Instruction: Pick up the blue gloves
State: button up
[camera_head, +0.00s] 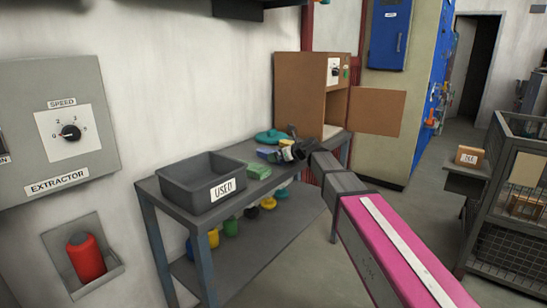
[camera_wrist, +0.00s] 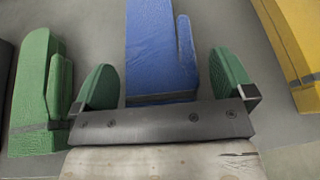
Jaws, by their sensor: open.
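The blue gloves (camera_wrist: 155,45) lie flat on the grey table in the wrist view, at the top centre, with a thumb along their right side. My gripper (camera_wrist: 164,80) is open, its two green fingertips apart on either side of the gloves' near end in that picture. The grey gripper bar crosses below them. I cannot tell how high the fingers are above the table. In the head view the blue gloves (camera_head: 266,152) are a small patch beside my gripper (camera_head: 284,152), partly hidden by it.
Green gloves (camera_wrist: 38,92) lie to the left and a yellow item (camera_wrist: 292,35) to the right in the wrist view. A dark bin marked USED (camera_head: 195,187) stands on the table's near end. A brown cabinet with an open door (camera_head: 375,112) stands behind.

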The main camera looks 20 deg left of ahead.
jog(key=c, duration=1)
jog(key=shift+r, duration=0.15)
